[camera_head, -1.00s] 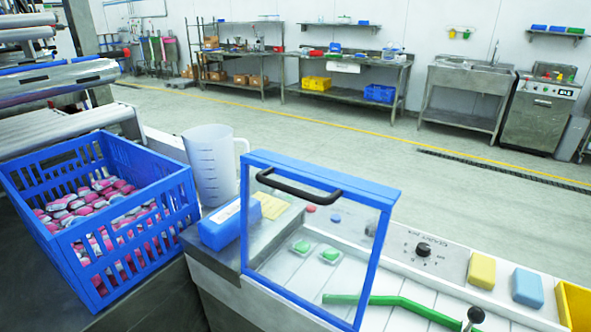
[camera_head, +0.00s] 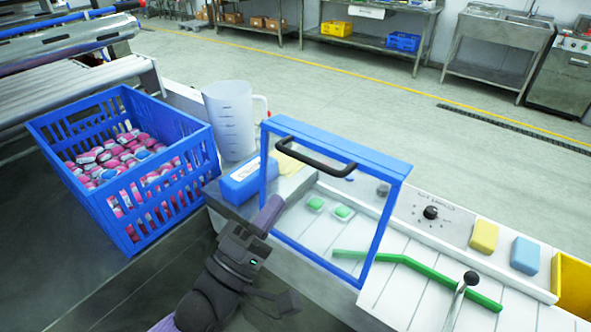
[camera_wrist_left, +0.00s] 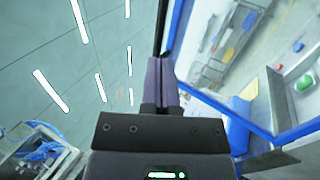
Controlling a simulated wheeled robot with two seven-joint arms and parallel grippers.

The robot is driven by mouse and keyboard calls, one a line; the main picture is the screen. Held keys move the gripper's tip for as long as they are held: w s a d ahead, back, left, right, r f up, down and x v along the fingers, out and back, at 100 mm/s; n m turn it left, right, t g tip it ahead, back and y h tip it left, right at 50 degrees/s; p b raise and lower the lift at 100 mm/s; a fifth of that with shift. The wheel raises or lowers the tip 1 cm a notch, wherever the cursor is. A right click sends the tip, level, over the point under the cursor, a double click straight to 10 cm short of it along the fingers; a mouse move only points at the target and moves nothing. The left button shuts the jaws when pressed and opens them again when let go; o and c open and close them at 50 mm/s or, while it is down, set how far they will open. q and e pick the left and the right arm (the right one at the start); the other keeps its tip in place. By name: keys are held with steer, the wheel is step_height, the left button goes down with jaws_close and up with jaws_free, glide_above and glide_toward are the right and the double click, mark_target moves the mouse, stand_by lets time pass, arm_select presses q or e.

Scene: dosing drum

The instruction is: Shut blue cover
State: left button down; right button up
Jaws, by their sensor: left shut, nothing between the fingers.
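The blue cover (camera_head: 345,148) is a clear panel in a blue frame with a black bar handle (camera_head: 315,152) near its top edge. It stands raised at a steep tilt over the white machine bed. My left gripper (camera_head: 270,212) is shut and empty, in front of the cover's left side post. I cannot tell whether it touches the frame. In the left wrist view the shut fingers (camera_wrist_left: 163,75) point up the picture, with the cover's blue frame (camera_wrist_left: 225,112) close on their right. My right gripper does not show.
A blue crate (camera_head: 168,209) of pink packs stands left, with a clear measuring jug (camera_head: 230,120) and a blue box (camera_head: 243,182) behind my gripper. A green bar (camera_head: 420,268), a lever (camera_head: 460,295), a dial (camera_head: 430,213) and yellow and blue blocks lie right of the cover.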

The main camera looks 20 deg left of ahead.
arm_select(q)
steer(key=x, duration=0.6)
steer(key=shift+p, duration=0.3)
steer(key=shift+w, duration=0.1)
